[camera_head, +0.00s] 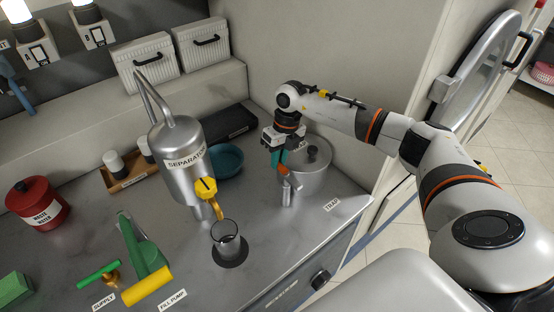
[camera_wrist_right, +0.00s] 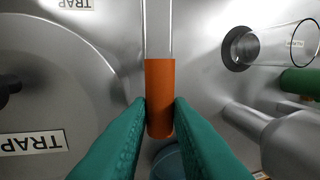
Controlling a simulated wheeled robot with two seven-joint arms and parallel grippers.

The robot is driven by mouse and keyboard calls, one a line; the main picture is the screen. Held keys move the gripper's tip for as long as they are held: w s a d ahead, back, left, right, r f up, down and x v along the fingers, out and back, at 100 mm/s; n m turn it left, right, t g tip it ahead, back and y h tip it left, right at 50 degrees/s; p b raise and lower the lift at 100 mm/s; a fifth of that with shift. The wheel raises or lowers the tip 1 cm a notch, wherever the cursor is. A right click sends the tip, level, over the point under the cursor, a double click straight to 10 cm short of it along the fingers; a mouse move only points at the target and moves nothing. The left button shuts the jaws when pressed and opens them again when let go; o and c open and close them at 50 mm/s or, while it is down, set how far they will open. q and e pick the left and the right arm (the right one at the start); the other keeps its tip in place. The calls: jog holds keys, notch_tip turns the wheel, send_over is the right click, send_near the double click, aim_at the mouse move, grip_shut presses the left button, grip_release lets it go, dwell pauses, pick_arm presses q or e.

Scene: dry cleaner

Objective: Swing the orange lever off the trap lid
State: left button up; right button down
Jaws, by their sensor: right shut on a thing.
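The trap (camera_head: 310,180) is a round metal pot on the right of the counter, its lid carrying a dark knob (camera_head: 312,152). The orange lever (camera_head: 290,177) shows at the pot's left edge, above a short metal post. In the right wrist view the orange grip (camera_wrist_right: 160,98) sits on a bare metal rod, between the teal fingers of my right gripper (camera_wrist_right: 160,108), which is shut on it. There the lid (camera_wrist_right: 60,75) lies to the left and the lever shows just right of its rim. My left gripper is in neither view.
The metal separator (camera_head: 180,165) with a yellow handle (camera_head: 206,188) stands left of the trap. A glass (camera_head: 227,242) stands on a dark disc below its spout. A blue bowl (camera_head: 227,160) sits behind. The counter's front right is clear.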

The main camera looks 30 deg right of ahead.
jog(key=c, duration=1.3)
grip_release()
notch_tip(320, 180, up, 12)
jog(key=d+b, duration=0.2)
jog(key=shift+d, duration=0.2)
jog(key=shift+w+f, duration=0.1)
jog(key=shift+f, duration=0.05)
